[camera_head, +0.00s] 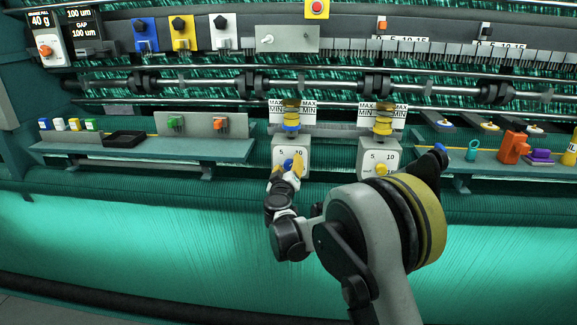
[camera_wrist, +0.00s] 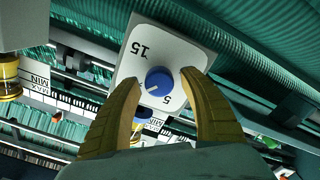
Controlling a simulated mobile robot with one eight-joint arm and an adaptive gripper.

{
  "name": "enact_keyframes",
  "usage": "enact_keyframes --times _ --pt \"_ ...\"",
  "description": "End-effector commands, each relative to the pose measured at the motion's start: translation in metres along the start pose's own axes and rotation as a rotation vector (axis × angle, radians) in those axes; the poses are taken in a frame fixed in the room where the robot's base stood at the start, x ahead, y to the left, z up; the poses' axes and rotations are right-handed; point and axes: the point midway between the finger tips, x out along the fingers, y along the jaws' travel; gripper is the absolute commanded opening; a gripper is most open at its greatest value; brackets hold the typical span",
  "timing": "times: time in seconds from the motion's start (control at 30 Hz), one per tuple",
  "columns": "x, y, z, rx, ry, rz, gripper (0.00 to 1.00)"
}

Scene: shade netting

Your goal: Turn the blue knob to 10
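The blue knob (camera_head: 288,163) is on a pale dial box (camera_head: 277,149) marked 5 and 10 in the head view. In the wrist view the blue knob (camera_wrist: 160,80) sits on the white dial plate (camera_wrist: 168,47), with 15 at upper left and 5 at lower right. Its white pointer line points to the lower left. The 10 is not visible there. My gripper (camera_wrist: 162,79) has its two yellow fingers apart, one on each side of the knob, with visible gaps. In the head view my gripper (camera_head: 287,168) is at the knob, partly covering the dial.
A similar dial box with a yellow knob (camera_head: 381,169) stands to the right. Yarn spools with MAX/MIN cards (camera_head: 308,107) are above both dials. A left shelf (camera_head: 190,150) holds small colored switches and a black tray (camera_head: 124,139). A right shelf carries an orange item (camera_head: 513,147).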

Motion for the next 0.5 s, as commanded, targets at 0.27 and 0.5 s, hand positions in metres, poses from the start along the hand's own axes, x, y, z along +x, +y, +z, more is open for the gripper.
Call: enact_keyframes --times 0.27,0.5 --pt "0.0 0.0 0.001 0.0 -0.001 0.0 0.55" --pt "-0.024 0.0 0.0 0.0 0.0 -0.001 0.55"
